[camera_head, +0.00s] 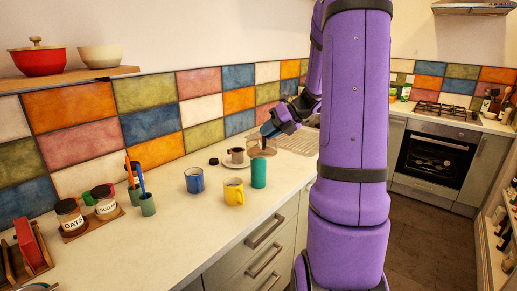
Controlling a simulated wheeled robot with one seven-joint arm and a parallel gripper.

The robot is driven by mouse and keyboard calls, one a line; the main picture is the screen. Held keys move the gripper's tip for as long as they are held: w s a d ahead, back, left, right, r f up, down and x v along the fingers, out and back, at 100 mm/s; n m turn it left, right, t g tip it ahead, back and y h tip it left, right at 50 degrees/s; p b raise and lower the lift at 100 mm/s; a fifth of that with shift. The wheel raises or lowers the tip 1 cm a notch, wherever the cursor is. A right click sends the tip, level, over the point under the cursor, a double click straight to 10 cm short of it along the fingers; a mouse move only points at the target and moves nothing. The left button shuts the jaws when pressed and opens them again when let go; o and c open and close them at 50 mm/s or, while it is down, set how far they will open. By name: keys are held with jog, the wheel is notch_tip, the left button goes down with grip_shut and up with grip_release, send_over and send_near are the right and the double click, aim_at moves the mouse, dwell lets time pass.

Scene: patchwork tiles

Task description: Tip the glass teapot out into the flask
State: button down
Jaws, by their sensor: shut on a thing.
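The glass teapot (262,149) is a small clear vessel towards the back of the counter, seen in the head view. It looks brownish at its lower part. My gripper (270,130) is shut on it at its upper side. The arm partly hides this area, and I cannot tell whether the teapot touches the counter. The flask looks to be the upright teal cylinder (259,174), in front of the teapot and slightly left of it, apart from it. I cannot see into its mouth.
A green brush holder (148,205) and jars (70,215) are further left. The front counter is clear.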

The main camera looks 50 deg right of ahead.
jog(key=shift+r, duration=0.1)
jog(key=shift+w+d+r, duration=0.1)
jog(key=shift+r, duration=0.15)
dwell(0.4)
jog(key=shift+w+d+r, duration=0.1)
jog(key=shift+w+d, duration=0.05)
jog(key=shift+g, duration=0.3)
jog(key=shift+w+d+r, duration=0.1)
jog(key=shift+w+r, duration=0.05)
jog(key=shift+r, duration=0.1)
